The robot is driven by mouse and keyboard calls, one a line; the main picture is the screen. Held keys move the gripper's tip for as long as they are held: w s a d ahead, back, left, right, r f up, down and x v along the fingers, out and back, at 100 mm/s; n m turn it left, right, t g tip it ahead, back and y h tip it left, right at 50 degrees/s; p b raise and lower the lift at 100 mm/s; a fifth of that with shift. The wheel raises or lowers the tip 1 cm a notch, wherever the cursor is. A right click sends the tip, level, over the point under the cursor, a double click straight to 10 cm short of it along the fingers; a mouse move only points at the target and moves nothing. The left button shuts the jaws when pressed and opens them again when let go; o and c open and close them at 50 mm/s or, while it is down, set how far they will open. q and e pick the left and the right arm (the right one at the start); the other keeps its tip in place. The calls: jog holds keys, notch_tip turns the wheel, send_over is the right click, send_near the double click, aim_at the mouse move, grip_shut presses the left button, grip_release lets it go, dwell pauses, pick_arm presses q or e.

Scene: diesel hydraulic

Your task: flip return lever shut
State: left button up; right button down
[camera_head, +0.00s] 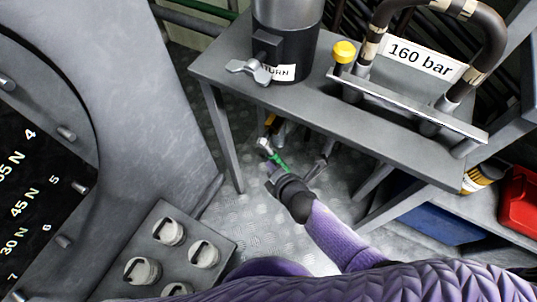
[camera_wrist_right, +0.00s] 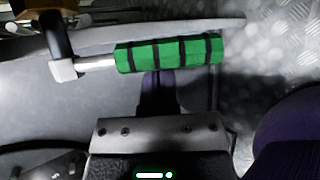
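A lever with a green, black-banded handle (camera_wrist_right: 170,54) and a silver rod lies across the right wrist view. Its green grip (camera_head: 279,163) also shows in the head view, below the grey bench. Its rod meets a pale joint (camera_wrist_right: 64,71) under a yellow and black part. My right gripper (camera_wrist_right: 158,78) has its fingers close together, with nothing seen between them, at the near edge of the green handle; whether they touch it I cannot tell. In the head view my right gripper (camera_head: 279,178) is beside the grip. My left gripper is out of view.
The grey bench (camera_head: 400,135) stands over the lever. It carries a black cylinder (camera_head: 285,60) with a silver winged handle (camera_head: 249,70) over a partly hidden label ending "URN". A knobbed panel (camera_head: 172,258) and large gauge are at left. A red can (camera_head: 520,200) sits right.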

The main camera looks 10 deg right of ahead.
aim_at(282, 163)
jog(key=r+g+h+p, duration=0.1)
jog(key=p, duration=0.1)
jog(key=d+r+n+g+h+p, duration=0.1)
jog(key=p, duration=0.2)
jog(key=s+d+r+g+h+p, duration=0.1)
jog(key=p, duration=0.2)
jog(key=shift+r+n+h, duration=0.25)
jog(key=shift+n+h, duration=0.05)
jog(key=shift+h, duration=0.1)
jog(key=shift+s+d+r+g+p, duration=0.1)
jog(key=shift+s+r+g+p, duration=0.1)
jog(key=shift+g+p, duration=0.15)
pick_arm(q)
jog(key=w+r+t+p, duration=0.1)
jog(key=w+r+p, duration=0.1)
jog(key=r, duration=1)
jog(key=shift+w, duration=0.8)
pick_arm(e)
jog(key=shift+s+d+r, duration=0.1)
jog(key=shift+d+r, duration=0.05)
jog(key=shift+r, duration=0.4)
jog(key=shift+s+d+r, duration=0.1)
jog(key=shift+d+r, duration=0.05)
jog(key=shift+r, duration=0.35)
pick_arm(q)
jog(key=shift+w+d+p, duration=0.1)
jog(key=shift+p, duration=0.2)
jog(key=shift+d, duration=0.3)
pick_arm(e)
jog(key=shift+w, duration=0.1)
